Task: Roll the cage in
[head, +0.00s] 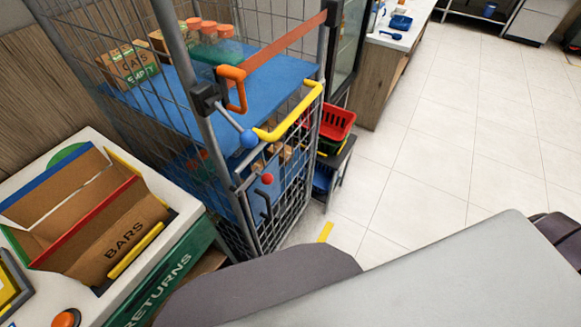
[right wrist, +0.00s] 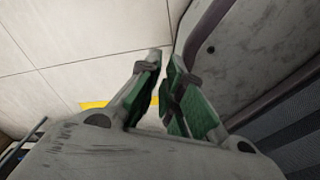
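The roll cage (head: 318,118) stands at the left centre of the head view. It has grey wire sides, a blue shelf (head: 262,92) and another blue level lower down. A yellow handle (head: 290,118) and an orange strap (head: 287,48) with a hook (head: 237,88) are on its near side. The strap spans the cage front. My right gripper (right wrist: 165,62) shows only in the right wrist view, over pale floor and beside a grey surface. Its green-padded fingers converge with tips almost together, and nothing shows between them. It is away from the cage. My left gripper is out of view.
A white returns counter (head: 172,238) with a cardboard BARS box (head: 105,240) stands at lower left. Red baskets (head: 337,122) on a low stand are just right of the cage. A wooden counter (head: 385,75) is behind. Tiled floor (head: 450,150) to the right is clear.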

